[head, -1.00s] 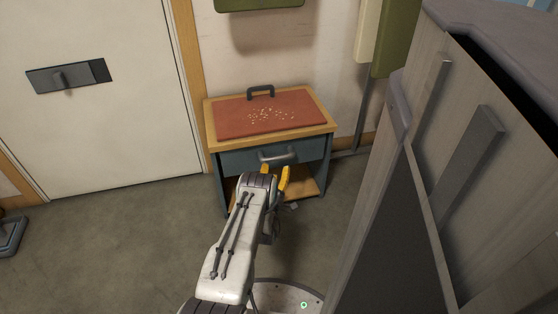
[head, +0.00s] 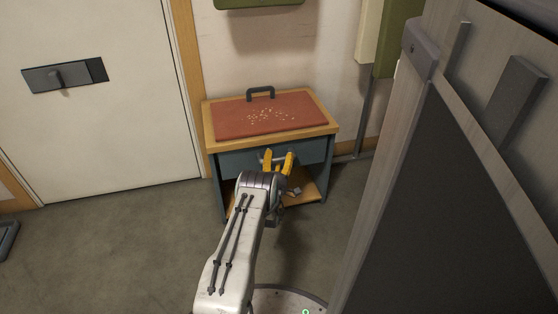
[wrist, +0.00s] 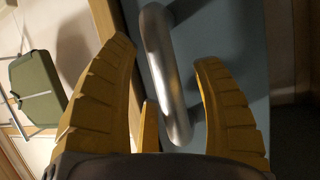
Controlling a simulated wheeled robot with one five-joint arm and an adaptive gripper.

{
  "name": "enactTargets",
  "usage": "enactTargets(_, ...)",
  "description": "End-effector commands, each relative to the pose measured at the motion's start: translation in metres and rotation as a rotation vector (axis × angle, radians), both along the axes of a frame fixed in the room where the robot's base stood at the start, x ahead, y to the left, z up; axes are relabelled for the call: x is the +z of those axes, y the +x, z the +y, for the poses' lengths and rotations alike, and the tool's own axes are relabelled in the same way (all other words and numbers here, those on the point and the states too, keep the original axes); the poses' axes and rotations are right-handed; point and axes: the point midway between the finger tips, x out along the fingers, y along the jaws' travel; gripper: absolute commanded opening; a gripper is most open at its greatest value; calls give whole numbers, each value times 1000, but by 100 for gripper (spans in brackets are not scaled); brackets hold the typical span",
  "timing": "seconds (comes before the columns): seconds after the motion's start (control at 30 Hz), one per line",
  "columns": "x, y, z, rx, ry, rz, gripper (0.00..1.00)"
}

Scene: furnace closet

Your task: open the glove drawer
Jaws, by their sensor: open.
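The glove drawer (head: 232,162) is a blue-grey front under the wooden top of a small cabinet, and it looks shut. My gripper (head: 278,160) is open, with one finger on each side of the handle. I cannot tell whether either finger touches it. In the head view my gripper hides most of the handle.
A reddish board (head: 266,115) with small pale bits and a dark handle lies on the cabinet top. A tall wood-grained cabinet (head: 400,150) stands close on the right. A white door (head: 100,130) is at left.

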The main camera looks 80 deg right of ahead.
Motion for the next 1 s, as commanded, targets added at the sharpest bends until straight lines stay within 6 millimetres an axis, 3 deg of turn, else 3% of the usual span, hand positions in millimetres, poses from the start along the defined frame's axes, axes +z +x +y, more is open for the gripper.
enactTargets(0.2,0,0,0,0,0,0,63)
enactTargets(0.9,-1,0,0,0,2,0,0)
enactTargets(1.0,-1,0,0,0,2,-1,0)
